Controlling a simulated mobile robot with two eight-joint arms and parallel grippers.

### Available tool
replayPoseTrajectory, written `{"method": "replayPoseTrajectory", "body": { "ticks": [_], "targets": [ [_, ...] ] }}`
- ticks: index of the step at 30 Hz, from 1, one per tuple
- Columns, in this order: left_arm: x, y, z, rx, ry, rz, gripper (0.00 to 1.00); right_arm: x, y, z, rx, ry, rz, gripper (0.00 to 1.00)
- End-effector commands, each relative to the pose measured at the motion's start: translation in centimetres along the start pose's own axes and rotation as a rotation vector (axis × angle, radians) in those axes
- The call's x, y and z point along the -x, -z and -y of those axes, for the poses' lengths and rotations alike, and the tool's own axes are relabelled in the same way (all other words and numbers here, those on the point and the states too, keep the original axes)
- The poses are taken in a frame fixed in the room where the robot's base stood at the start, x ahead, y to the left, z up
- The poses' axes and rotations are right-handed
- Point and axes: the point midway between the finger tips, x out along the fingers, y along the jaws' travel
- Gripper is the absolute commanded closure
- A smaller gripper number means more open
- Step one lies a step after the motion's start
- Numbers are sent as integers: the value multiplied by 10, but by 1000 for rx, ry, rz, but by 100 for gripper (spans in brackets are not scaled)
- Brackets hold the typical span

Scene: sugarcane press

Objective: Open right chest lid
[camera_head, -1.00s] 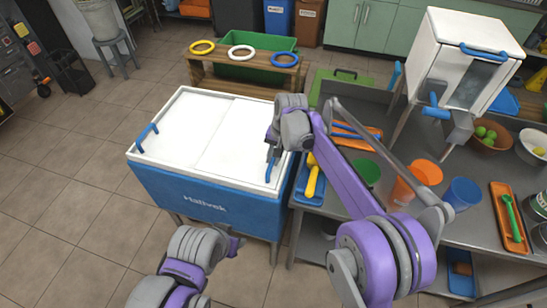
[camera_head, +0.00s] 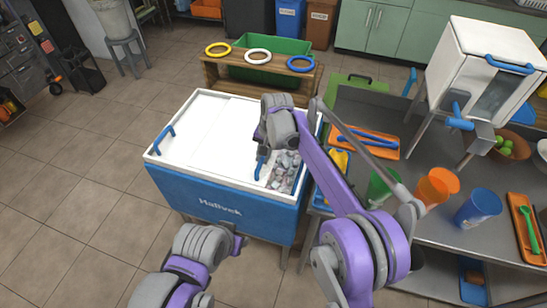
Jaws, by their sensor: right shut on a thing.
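The blue chest (camera_head: 190,193) with a white top stands in front of me. Its right lid (camera_head: 224,139) is slid partly to the left, over or under the left lid, and a strip of ice (camera_head: 286,170) shows at the right end. My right gripper (camera_head: 261,153) is shut on the blue handle (camera_head: 262,166) of the right lid; its fingers are largely hidden by the wrist. The left lid (camera_head: 185,135) has a blue handle (camera_head: 164,138) at its left end. My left gripper (camera_head: 238,242) is empty-looking in front of the chest, its fingers too hidden to judge.
A metal table (camera_head: 410,130) with cups, trays and a white press box (camera_head: 482,70) stands close on the right. A wooden bench (camera_head: 232,85) with coloured rings is behind the chest. The tiled floor on the left is free.

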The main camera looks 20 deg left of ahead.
Motion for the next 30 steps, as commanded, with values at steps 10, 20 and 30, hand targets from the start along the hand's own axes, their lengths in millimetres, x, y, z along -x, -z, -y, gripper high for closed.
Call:
{"method": "replayPoseTrajectory", "body": {
  "ticks": [10, 20, 30],
  "targets": [
    [19, 16, 0, 0, 0, -12, 50, -11, 0, 67, 3, 1, 0, 100],
    [22, 20, 0, 0, 0, -15, 50, -15, 0, 82, 1, 0, 0, 100],
    [22, 19, 0, 0, 0, -15, 50, -16, 0, 81, 0, 0, 0, 64]
  ]
}}
